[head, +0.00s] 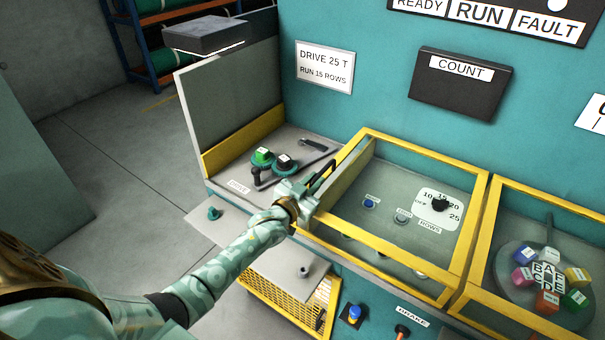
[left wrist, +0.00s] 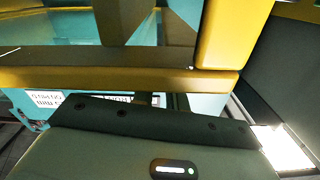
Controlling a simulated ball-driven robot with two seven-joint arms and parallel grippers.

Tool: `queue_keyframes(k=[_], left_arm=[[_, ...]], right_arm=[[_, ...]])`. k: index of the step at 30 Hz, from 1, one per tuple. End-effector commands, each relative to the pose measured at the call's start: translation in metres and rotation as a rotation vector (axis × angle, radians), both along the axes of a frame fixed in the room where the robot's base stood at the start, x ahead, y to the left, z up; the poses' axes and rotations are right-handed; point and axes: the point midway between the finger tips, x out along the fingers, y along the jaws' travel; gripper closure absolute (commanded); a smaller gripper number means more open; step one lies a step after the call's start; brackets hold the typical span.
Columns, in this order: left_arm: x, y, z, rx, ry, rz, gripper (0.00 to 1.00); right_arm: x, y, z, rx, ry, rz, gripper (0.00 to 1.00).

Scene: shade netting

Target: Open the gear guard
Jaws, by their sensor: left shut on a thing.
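A yellow-framed clear guard (head: 478,235) covers the middle bay, with a dial (head: 438,206) and small round buttons under it. It looks closed. A second yellow-framed guard (head: 548,196) covers the right bay, over several coloured lettered blocks. Which one is the gear guard I cannot tell. My left gripper (head: 308,192) is at the left side of the middle guard, shut on a dark handle (head: 323,176); the exact grip is partly hidden by the hand. In the left wrist view a yellow bar (left wrist: 120,79) crosses close in front of the hand. My right gripper is not in view.
Below the bays are a yellow mesh (head: 285,300) and a blue button (head: 354,313). Floor at left is clear.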

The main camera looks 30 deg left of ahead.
Motion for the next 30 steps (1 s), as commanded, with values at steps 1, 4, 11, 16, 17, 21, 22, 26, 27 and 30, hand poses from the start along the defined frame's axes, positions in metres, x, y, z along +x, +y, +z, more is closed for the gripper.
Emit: queue_keyframes(k=[1, 4, 11, 16, 17, 21, 22, 26, 27, 30], left_arm=[[0.0, -0.002, 0.0, 0.003, 0.002, -0.001, 1.0], [-0.001, -0.004, -0.001, 0.004, 0.002, -0.001, 1.0], [-0.001, -0.004, -0.001, 0.004, 0.002, -0.001, 1.0], [-0.001, -0.004, -0.001, 0.003, 0.002, -0.001, 0.78], [-0.001, -0.004, -0.001, 0.003, 0.002, -0.001, 0.78], [-0.001, -0.004, -0.001, 0.002, 0.001, 0.0, 0.78], [-0.001, -0.004, -0.001, 0.002, 0.001, 0.0, 0.78], [-0.011, -0.003, -0.001, 0.002, 0.002, 0.0, 0.78], [-0.017, -0.002, 0.0, 0.002, 0.002, 0.0, 0.78], [-0.04, -0.001, -0.001, 0.002, 0.003, 0.0, 0.78]], right_arm=[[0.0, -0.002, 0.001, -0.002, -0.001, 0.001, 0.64], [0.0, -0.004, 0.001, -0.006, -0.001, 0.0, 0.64], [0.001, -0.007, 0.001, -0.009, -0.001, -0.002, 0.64], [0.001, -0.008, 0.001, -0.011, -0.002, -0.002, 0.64], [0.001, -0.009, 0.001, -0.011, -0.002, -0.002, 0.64], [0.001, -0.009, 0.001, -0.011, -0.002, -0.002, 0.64], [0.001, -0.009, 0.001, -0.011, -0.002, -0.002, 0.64], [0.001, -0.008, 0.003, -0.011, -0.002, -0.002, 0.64], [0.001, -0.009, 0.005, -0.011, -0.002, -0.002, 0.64], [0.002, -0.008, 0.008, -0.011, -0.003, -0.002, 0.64]])
